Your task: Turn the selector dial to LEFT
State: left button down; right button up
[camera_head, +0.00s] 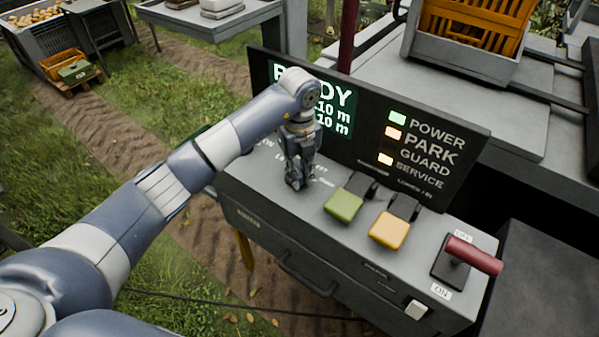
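My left arm reaches in from the left, and my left gripper (296,183) points down at the left part of the grey control console (270,200). Its fingertips are at or just above the panel top, beside partly covered white lettering. The selector dial cannot be made out; the gripper covers the spot between the letters. I cannot tell whether the fingers are open or closed on something. My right gripper is not in view.
A green button (343,205), an orange button (389,230) and a red-handled lever (473,254) stand right of the gripper. A black display board (365,125) rises close behind it. An orange crate (475,25) is at the back.

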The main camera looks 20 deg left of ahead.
pick_arm(q)
jog(key=shift+f, duration=0.1)
jog(key=m+b, duration=0.3)
jog(key=shift+s+a+f+m, duration=0.15)
jog(key=shift+a+m, duration=0.15)
jog(key=shift+a, duration=0.05)
jog(key=m+b, duration=0.2)
jog(key=a+m+b, duration=0.1)
jog(key=m+b, duration=0.2)
jog(key=shift+s, duration=0.1)
jog(key=m+b, duration=0.1)
jog(key=m, duration=0.1)
jog(key=m+b, duration=0.1)
jog(key=m, duration=0.1)
jog(key=shift+a, duration=0.3)
jog(key=shift+w+a+m+b, duration=0.1)
jog(key=shift+m+b, duration=0.45)
jog(key=shift+m, duration=0.25)
jog(key=shift+w+a+m+b, duration=0.1)
jog(key=shift+m+b, duration=0.4)
jog(key=shift+m, duration=0.3)
jog(key=c, duration=1.5)
grip_release()
